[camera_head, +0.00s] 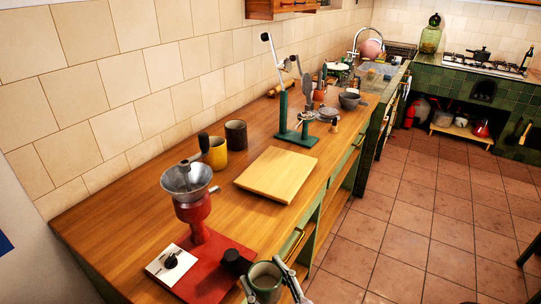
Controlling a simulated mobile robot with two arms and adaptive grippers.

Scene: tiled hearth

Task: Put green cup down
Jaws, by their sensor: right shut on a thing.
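The green cup (265,281) is at the bottom edge of the view, upright, with its open top facing me. My right gripper (268,289) is shut on it, with finger parts showing on both sides. The cup is by the front edge of the wooden counter (120,233), close to the red base of the grinder. I cannot tell whether its bottom touches anything, as its lower part is cut off. My left gripper is not in view.
A red grinder (193,213) with a metal funnel stands left of the cup. Behind are a wooden board (276,174), a yellow mug (213,153), a dark mug (236,134) and a green stand (297,136). Bare counter lies at the left and around the board.

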